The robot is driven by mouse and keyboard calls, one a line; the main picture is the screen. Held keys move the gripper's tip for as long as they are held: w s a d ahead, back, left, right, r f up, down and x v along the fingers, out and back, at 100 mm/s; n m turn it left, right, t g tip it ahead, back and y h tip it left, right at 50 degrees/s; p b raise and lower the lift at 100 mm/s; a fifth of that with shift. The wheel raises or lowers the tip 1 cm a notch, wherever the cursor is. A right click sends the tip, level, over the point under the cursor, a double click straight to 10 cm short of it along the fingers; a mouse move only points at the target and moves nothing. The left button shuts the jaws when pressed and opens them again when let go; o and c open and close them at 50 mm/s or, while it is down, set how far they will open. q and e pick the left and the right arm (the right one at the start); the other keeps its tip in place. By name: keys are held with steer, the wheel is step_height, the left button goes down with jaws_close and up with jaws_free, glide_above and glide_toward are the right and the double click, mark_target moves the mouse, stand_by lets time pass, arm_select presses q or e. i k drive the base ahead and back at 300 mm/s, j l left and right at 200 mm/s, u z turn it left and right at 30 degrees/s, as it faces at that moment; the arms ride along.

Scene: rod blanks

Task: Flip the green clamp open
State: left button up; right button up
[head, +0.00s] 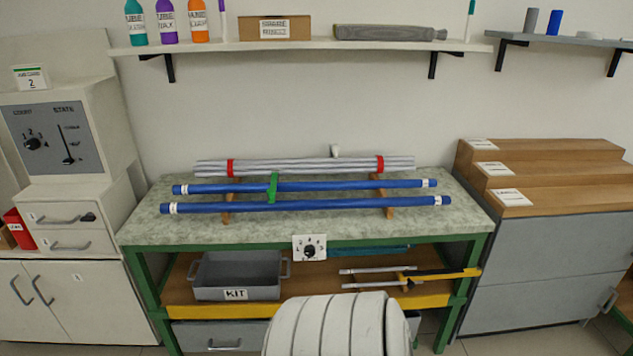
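The green clamp (273,187) is small and upright. It sits at the upper blue rod (340,185), left of its middle, and reaches down toward the lower blue rod (320,205). At this size I cannot tell whether the clamp is open or shut. Both blue rods have white bands near their ends and lie across wooden supports (389,208) on the speckled worktop (460,212). Neither of my grippers is in view.
Behind the blue rods lies a bundle of grey rods (305,165) with red bands. A dial plate (310,248) is on the bench's front edge. The lower shelf holds a grey KIT bin (237,278) and a yellow-black tool (440,275). Wooden steps (545,175) stand at right.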

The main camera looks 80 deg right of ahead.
mark_target(271, 193)
steer(key=z, duration=1.9)
